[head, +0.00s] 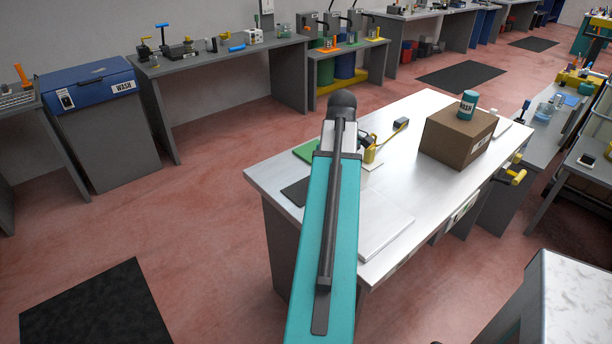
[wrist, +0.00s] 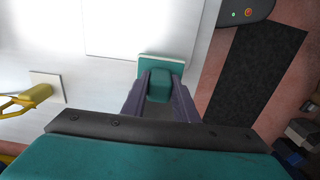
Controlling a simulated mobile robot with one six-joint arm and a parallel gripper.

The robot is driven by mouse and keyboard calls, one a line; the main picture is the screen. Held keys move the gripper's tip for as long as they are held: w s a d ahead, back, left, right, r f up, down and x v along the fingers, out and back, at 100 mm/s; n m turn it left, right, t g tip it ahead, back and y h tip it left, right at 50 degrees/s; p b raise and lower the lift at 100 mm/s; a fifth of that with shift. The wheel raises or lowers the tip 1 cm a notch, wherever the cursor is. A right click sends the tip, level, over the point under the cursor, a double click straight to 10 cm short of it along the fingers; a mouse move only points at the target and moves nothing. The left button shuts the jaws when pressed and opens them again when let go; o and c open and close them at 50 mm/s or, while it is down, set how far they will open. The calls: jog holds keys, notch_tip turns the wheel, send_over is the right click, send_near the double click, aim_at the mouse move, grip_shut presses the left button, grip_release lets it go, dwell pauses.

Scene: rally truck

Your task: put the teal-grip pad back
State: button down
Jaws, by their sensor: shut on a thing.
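In the wrist view, my gripper (wrist: 159,84) is shut on the teal grip (wrist: 159,90) of a pad. The pad's flat teal plate with a pale edge (wrist: 161,64) shows just beyond the fingertips. It appears over the pale bench top near its edge; I cannot tell whether it touches the surface. In the head view, my teal arm reaches over the metal-topped bench (head: 424,188) and hides the gripper and the pad.
A yellow tool (head: 369,151), a green mat (head: 305,151), a pale flat panel (head: 384,226) and a cardboard box (head: 452,140) with a teal can (head: 467,105) on top are on the bench. A yellow-handled thing (wrist: 28,100) and a small pale square (wrist: 46,86) lie left in the wrist view.

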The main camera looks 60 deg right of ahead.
jog(key=w+d+f+p, duration=0.1)
jog(key=w+d+p, duration=0.2)
jog(key=w, duration=0.8)
jog(key=shift+d, duration=0.4)
jog(key=shift+w+d+f+p, duration=0.25)
jog(key=shift+w+f+p, duration=0.45)
jog(key=shift+f, duration=0.2)
jog(key=shift+w+d+f+p, duration=0.2)
jog(key=shift+w+f+p, duration=0.35)
jog(key=shift+f+p, duration=0.25)
jog(key=shift+f, duration=0.2)
jog(key=c, duration=1.4)
grip_release()
jog(key=shift+f+b, duration=0.1)
jog(key=shift+b, duration=0.25)
